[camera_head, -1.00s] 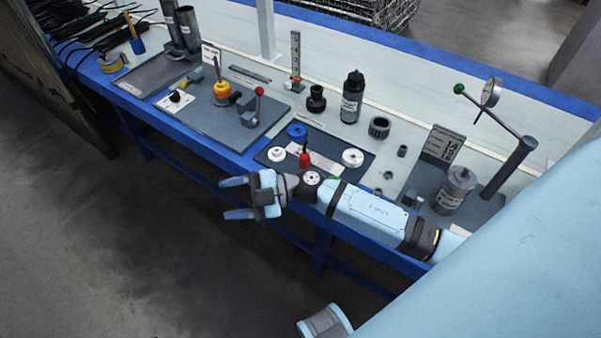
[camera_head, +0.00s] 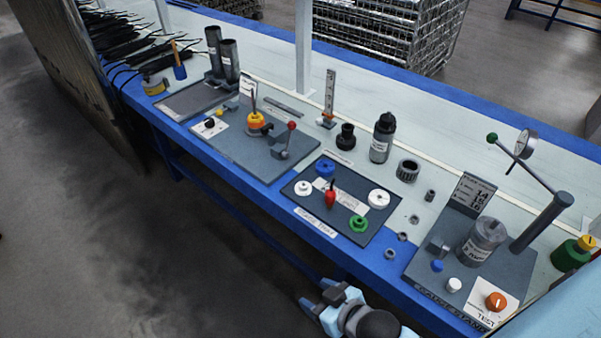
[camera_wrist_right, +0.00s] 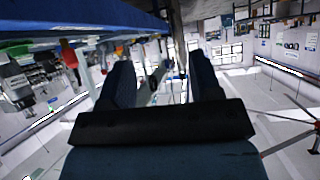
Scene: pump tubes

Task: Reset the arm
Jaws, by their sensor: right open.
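My right gripper (camera_head: 318,297) is low in the head view, in front of the bench's blue front edge and apart from it. Its two fingers are spread with nothing between them. In the right wrist view the two dark fingers (camera_wrist_right: 160,85) stand apart, and only the distant room shows between them. The rest of my right arm runs off the bottom of the head view. My left gripper does not show.
The long workbench (camera_head: 237,193) has a blue edge. A dark mat (camera_head: 385,220) holds white, blue and green round parts and a red one. A gauge stand (camera_head: 541,222) is at right. Black tubes (camera_head: 125,55) lie at far left. The floor in front is clear.

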